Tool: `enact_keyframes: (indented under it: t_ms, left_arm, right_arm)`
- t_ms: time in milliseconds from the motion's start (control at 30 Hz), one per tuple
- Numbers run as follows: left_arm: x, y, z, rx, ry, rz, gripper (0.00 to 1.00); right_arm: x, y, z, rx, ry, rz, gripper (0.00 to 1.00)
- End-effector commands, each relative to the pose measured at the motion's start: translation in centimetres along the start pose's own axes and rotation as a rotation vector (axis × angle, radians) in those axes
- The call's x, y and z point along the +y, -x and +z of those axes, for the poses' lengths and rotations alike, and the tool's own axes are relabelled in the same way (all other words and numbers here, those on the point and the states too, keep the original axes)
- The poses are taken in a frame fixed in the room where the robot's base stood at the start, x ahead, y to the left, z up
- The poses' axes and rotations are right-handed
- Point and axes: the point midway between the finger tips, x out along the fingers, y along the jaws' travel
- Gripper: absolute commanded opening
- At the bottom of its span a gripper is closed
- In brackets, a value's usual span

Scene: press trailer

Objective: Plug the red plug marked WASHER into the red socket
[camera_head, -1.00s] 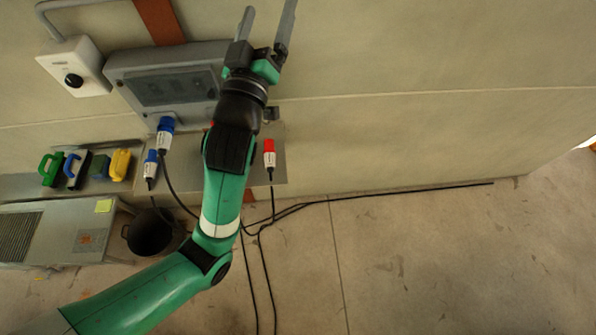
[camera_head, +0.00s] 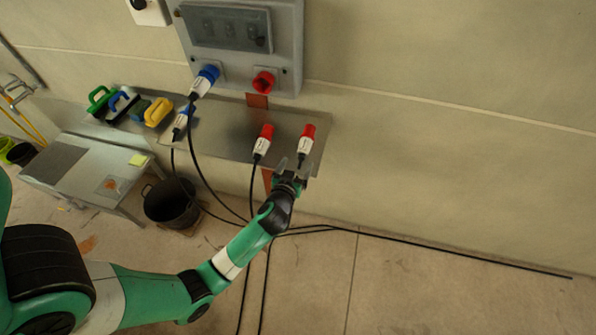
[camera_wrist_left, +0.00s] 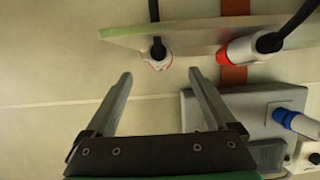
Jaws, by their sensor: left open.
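Two red plugs with white bodies stand at the metal shelf's front: the left red plug (camera_head: 263,142) and the right red plug (camera_head: 306,140). Both have cables hanging; their labels are too small to read. The red socket (camera_head: 263,82) is on the grey wall box, with nothing in it. My left gripper (camera_head: 291,164) is open and empty, just below the right red plug. In the left wrist view, a red and white plug (camera_wrist_left: 158,60) lies between and beyond the open fingertips (camera_wrist_left: 160,74); another red plug (camera_wrist_left: 244,49) is to the right. My right gripper is not seen.
The grey box (camera_head: 285,50) holds a blue plug (camera_head: 205,80); another blue plug (camera_head: 181,122) is at the shelf (camera_head: 225,125). A black bucket (camera_head: 170,202) stands below. Cables trail over the floor. The wall at right is clear.

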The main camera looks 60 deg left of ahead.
Motion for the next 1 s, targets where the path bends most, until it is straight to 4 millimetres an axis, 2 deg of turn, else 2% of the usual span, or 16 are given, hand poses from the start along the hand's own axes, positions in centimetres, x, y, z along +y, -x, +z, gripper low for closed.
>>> enact_keyframes:
  t_ms: [167,533,800,1000]
  left_arm:
    - [0.1,-1.3,0.1,0.000,0.001,0.000,0.90]
    - [0.0,-6.4,0.2,0.001,0.001,0.000,0.90]
    - [0.1,-9.8,0.3,0.002,0.001,0.000,0.90]
    - [0.1,-10.8,0.0,0.001,0.001,0.002,0.90]
  right_arm:
    - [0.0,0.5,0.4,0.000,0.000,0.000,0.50]
    - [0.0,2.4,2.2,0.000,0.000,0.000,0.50]
    - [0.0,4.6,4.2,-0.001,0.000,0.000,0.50]
    - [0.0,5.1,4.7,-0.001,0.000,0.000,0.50]
